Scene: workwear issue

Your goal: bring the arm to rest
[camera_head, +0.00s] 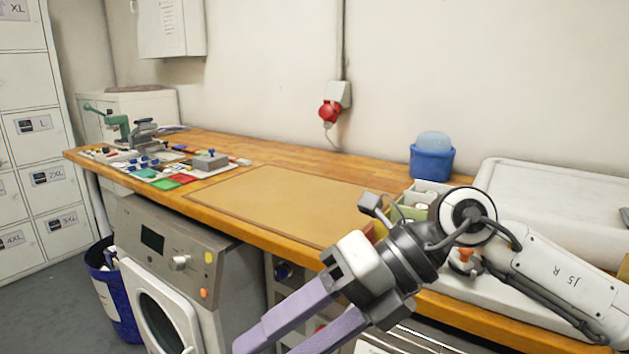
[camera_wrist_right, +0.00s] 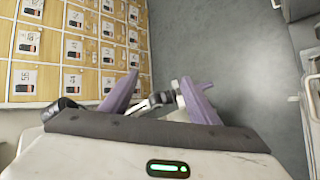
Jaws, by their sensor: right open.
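My right arm comes in from the right in the head view, over the front edge of the wooden workbench (camera_head: 330,176). My right gripper (camera_head: 272,346) has purple fingers that point down and left, in front of the bench, with the tips cut off at the lower frame edge. In the right wrist view the gripper (camera_wrist_right: 158,80) has its two fingers spread apart, with nothing held between them. A grey and black form shows behind the fingers there, and I cannot tell what it is. My left gripper is not in view.
A grey machine with a round door (camera_head: 160,255) stands under the bench, with a blue bin (camera_head: 118,300) beside it. A brown mat (camera_head: 270,205) lies bare on the bench. A blue tub (camera_head: 432,162) stands at the back. Labelled lockers (camera_head: 45,150) are at left. Grey floor (camera_wrist_right: 230,60) is clear.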

